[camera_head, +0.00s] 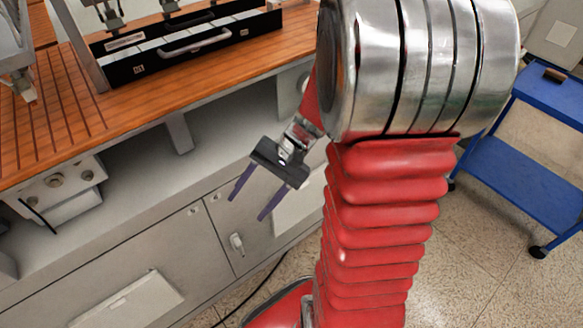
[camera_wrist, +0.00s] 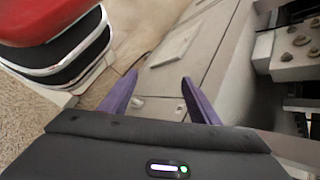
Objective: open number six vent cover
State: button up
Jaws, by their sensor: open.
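My gripper (camera_head: 248,208) is open and empty, with two purple fingers pointing down in front of the grey cabinet (camera_head: 170,250). In the wrist view my gripper (camera_wrist: 158,76) has its fingers spread apart, with cabinet front between and beyond them. A pale raised panel (camera_head: 128,300) is on the cabinet front at lower left. Another pale panel (camera_head: 300,207) is partly hidden behind my arm. One panel also shows in the wrist view (camera_wrist: 172,46). I see no readable number six, so I cannot tell which, if either, is the vent cover.
A small light latch or handle (camera_head: 237,243) is on the cabinet door. A slatted wooden bench top (camera_head: 130,100) is above, bearing a black case (camera_head: 150,66) with a handle. A knobbed control box (camera_head: 56,182) juts out at left. A blue cart (camera_head: 510,170) stands at right.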

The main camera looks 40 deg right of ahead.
jog(key=w+d+f+m+t+y, duration=0.35)
jog(key=d+f+m+t, duration=0.65)
jog(key=d+f+m, duration=0.4)
jog(key=s+d+f+m+t+h, duration=0.3)
jog(key=d+f+m+h, duration=0.2)
jog(key=d+f, duration=0.1)
jog(key=s+d+f+m+t+h, duration=0.4)
jog(key=d+f+m+h, duration=0.2)
jog(key=f, duration=0.3)
jog(key=shift+s+d+f, duration=0.2)
jog(key=shift+d, duration=0.55)
jog(key=shift+h, duration=0.25)
jog(key=w, duration=1.3)
jog(key=shift+w+a, duration=0.2)
jog(key=shift+w, duration=0.2)
